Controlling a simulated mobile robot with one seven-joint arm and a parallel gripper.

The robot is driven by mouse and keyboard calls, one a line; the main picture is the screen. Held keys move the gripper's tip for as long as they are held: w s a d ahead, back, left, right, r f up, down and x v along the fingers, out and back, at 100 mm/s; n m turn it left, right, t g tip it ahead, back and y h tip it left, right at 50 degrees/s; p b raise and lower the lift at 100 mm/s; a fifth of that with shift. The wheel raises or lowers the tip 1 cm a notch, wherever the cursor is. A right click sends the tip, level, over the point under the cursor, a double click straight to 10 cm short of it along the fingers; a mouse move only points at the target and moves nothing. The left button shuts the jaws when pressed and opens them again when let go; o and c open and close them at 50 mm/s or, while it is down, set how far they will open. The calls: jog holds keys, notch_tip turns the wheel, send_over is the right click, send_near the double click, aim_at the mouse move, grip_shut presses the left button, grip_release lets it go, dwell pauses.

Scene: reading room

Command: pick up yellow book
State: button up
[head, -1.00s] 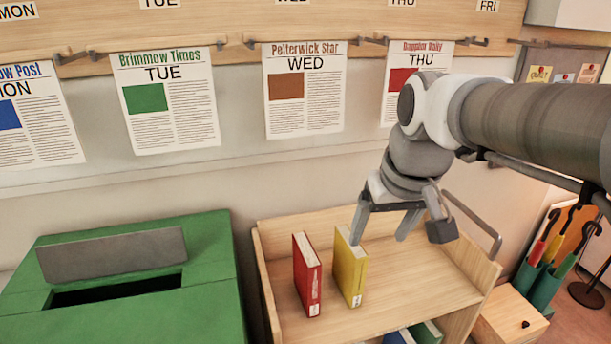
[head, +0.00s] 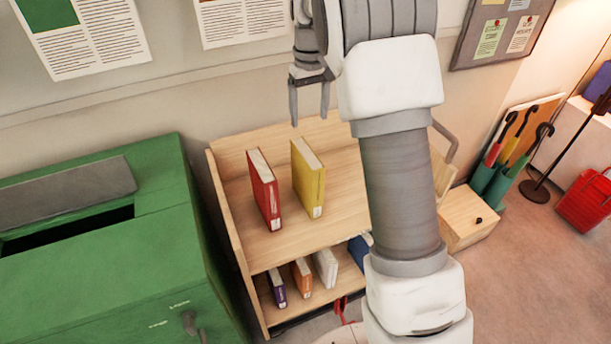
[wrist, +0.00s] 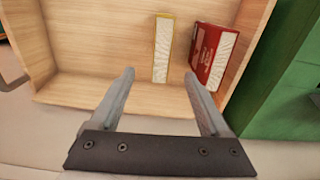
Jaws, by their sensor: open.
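The yellow book (head: 308,178) stands upright on the top shelf of a wooden cart (head: 345,205), just right of an upright red book (head: 265,190). My gripper (head: 309,110) is open and empty, above and behind the yellow book near the wall. In the wrist view the yellow book (wrist: 163,48) shows its top edge beyond and between the fingertips of my gripper (wrist: 160,78). The red book (wrist: 212,55) is to its right there, beyond the right finger. A gap separates the two books.
A green bin (head: 110,240) with a slot stands left of the cart. Several books, including a white one (head: 325,268), stand on the lower shelf. Newspapers (head: 85,35) hang on the wall behind. A small wooden box (head: 465,215) and an umbrella holder (head: 490,180) are right of the cart.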

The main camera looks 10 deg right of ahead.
aim_at(309, 153)
notch_tip(309, 153, down, 11)
jog(key=shift+f+b, duration=0.2)
jog(key=shift+b, duration=0.3)
jog(key=shift+w+a+f, duration=0.1)
jog(key=shift+a+f, duration=0.05)
jog(key=shift+f, duration=1.2)
jog(key=shift+a+f, duration=0.1)
jog(key=shift+f, duration=1.2)
grip_shut()
jog(key=shift+r, duration=0.1)
